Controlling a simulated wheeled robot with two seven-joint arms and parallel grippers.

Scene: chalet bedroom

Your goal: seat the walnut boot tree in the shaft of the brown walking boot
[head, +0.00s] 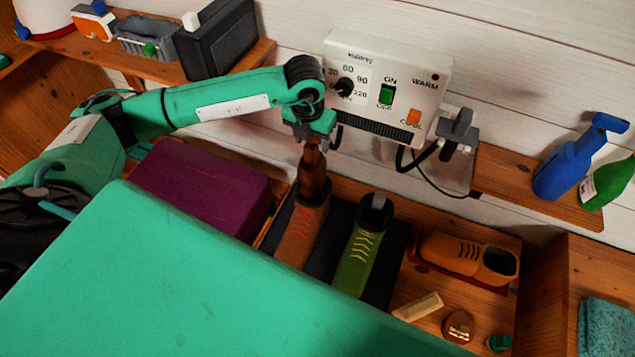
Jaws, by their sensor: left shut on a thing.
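My left gripper (314,138) points down and is shut on the walnut boot tree (313,172), a dark brown wooden piece. The tree stands roughly upright over the brown walking boot (300,236), which has red-orange laces and a dark collar. The tree's lower end overlaps the boot's shaft opening in the head view; how deep it sits inside I cannot tell. My right gripper is out of view.
A green boot (357,259) with a grey piece in its shaft stands beside the brown one. A tan shoe (450,254) lies to the right. A purple box (205,192) is left. A white control box (384,82) hangs behind. A brush (417,306) and round tin (458,326) lie in front.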

